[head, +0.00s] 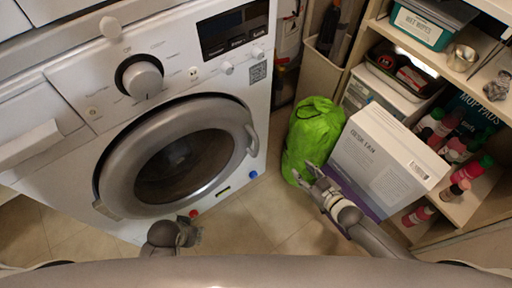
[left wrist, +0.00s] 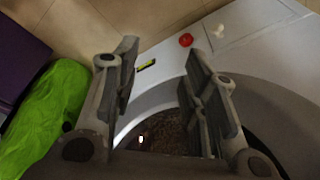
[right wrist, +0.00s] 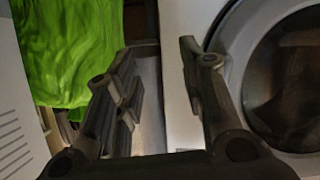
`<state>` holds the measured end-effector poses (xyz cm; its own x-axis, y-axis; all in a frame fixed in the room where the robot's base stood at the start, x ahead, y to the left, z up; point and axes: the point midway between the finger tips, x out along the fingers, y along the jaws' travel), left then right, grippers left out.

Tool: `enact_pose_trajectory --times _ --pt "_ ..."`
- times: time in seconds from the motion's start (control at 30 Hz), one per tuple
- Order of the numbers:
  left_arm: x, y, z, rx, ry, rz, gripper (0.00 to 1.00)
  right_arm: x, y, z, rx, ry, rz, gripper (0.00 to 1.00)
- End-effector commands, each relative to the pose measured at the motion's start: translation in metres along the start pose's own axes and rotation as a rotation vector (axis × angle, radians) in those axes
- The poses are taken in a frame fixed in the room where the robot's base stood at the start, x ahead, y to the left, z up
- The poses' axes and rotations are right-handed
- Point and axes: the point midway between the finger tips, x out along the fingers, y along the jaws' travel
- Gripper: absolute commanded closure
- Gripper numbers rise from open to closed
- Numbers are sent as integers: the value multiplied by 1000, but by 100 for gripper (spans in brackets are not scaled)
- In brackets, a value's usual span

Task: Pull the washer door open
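The white washer (head: 85,130) fills the left of the head view. Its round door (head: 118,165) has a grey rim and dark glass, and looks shut against the front. A grey handle (head: 252,140) sticks out at the door's right edge. My left gripper (head: 188,231) is below the door, partly hidden behind my own body. In the left wrist view its fingers (left wrist: 160,65) are apart and empty, with the door's rim behind them. My right gripper (head: 313,177) is right of the washer, apart from the handle. The right wrist view shows its fingers (right wrist: 157,58) open and empty.
A green bag (head: 308,135) and a white box (head: 385,160) stand on the floor right of the washer, close to my right gripper. Shelves (head: 475,205) with bottles are at the far right. Tiled floor (head: 250,215) is free before the washer's right side.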

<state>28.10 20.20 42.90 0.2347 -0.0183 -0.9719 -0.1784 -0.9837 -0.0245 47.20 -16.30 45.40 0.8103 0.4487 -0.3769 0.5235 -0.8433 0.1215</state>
Motion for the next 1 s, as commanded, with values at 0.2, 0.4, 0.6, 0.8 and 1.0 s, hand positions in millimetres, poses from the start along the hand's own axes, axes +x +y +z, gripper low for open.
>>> enact_pose_trajectory --times 0.2,0.4,0.6,0.8,1.0 --pt "-38 -3 -15 -6 41 -6 60 14 -24 -52 -43 218 -118 63" --pt "-79 -4 -16 -9 64 -11 60 8 -50 -90 -56 360 -218 63" --pt "-98 -5 -13 -10 71 -12 60 2 -62 -106 -57 417 -262 63" --pt "-98 -5 -12 -10 72 -13 60 17 -68 -117 -57 427 -266 63" --pt "-90 -4 -14 -9 87 -12 60 53 -79 -132 -57 426 -266 63"
